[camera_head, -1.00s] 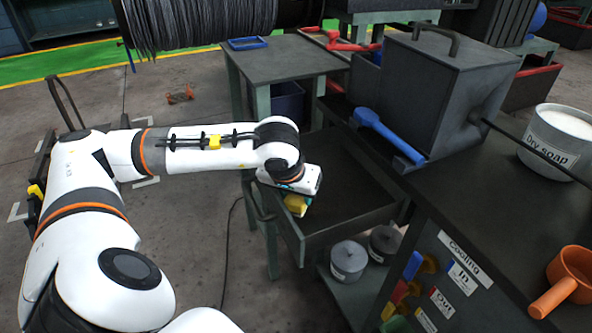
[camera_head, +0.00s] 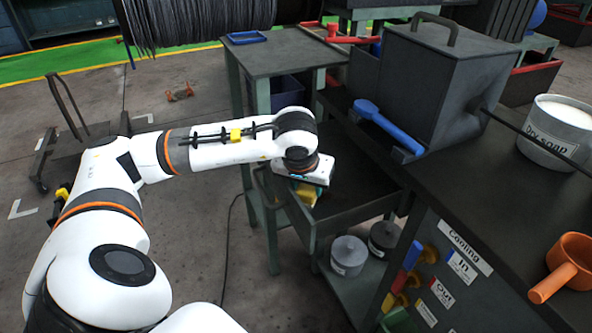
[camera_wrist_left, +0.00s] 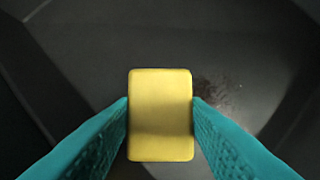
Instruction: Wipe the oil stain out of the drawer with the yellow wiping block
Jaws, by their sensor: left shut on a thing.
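The yellow wiping block (camera_wrist_left: 160,115) is between the teal fingers of my left gripper (camera_wrist_left: 160,112), which is shut on it. In the head view the block (camera_head: 306,194) shows below my left gripper (camera_head: 308,184), inside the open drawer (camera_head: 345,222). The oil stain (camera_wrist_left: 217,92) is a faint brownish speckled patch on the dark drawer floor, just right of the block in the wrist view. The block covers part of the floor beside it. I cannot tell whether the block touches the floor. In the head view the stain cannot be made out. My right gripper is not in view.
The drawer walls stand close around my left gripper. A grey box with a handle (camera_head: 430,75) and a blue tool (camera_head: 385,125) are behind it at the right. Grey canisters (camera_head: 348,255) stand below the drawer. An orange pot (camera_head: 570,268) sits on the bench at right.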

